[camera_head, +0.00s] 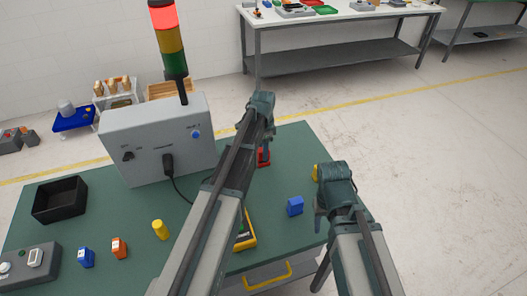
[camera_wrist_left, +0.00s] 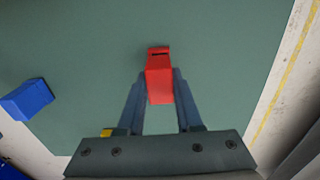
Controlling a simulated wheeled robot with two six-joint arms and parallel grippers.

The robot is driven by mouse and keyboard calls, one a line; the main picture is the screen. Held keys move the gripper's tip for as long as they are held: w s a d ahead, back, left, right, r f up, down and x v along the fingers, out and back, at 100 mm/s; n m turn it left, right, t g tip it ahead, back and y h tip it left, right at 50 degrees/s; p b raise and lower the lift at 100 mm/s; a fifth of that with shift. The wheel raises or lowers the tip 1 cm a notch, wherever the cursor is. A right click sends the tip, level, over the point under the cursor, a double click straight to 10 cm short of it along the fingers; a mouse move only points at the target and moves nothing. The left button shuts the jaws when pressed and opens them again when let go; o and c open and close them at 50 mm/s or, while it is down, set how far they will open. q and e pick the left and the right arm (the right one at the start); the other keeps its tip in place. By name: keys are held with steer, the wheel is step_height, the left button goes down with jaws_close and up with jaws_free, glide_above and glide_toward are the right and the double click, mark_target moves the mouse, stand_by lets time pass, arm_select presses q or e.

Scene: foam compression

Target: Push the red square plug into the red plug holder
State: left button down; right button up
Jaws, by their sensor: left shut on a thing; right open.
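In the left wrist view, the red square plug (camera_wrist_left: 160,88) is between the two fingers of my left gripper (camera_wrist_left: 160,98), which is shut on it. Just beyond the plug is a red part with a dark slot (camera_wrist_left: 158,51), which looks like the rim of the red plug holder. The plug covers most of it, so I cannot tell how deep the plug sits. In the head view, red shows at the holder (camera_head: 264,158) beside my left gripper (camera_head: 262,150), mostly hidden by my arm. My right gripper (camera_head: 318,204) is open and empty, over the table's right side.
A blue block (camera_head: 295,206) stands on the green table between my arms. A yellow piece (camera_head: 315,172) is partly behind my right gripper. A grey control box (camera_head: 158,140) with a signal tower stands at the back left. A black bin (camera_head: 60,200) is at the far left.

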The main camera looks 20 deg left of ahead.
arm_select(q)
steer(key=shift+f+b, duration=0.6)
steer(key=shift+f, duration=0.1)
arm_select(e)
steer(key=shift+f, duration=0.7)
arm_select(q)
steer(key=c, duration=0.5)
jaws_free()
steer(key=shift+r, duration=0.15)
arm_select(e)
steer(key=shift+r, duration=0.1)
arm_select(q)
steer(key=shift+r+p, duration=2.9)
steer(key=shift+p, duration=0.1)
arm_select(e)
steer(key=shift+r, duration=2.95)
arm_select(q)
steer(key=shift+r, duration=0.1)
step_height(320, 180, up, 14)
steer(key=p, duration=1.3)
steer(key=shift+f+p, duration=0.2)
steer(key=shift+p, duration=0.2)
arm_select(e)
step_height(320, 180, up, 14)
steer(key=shift+f, duration=0.15)
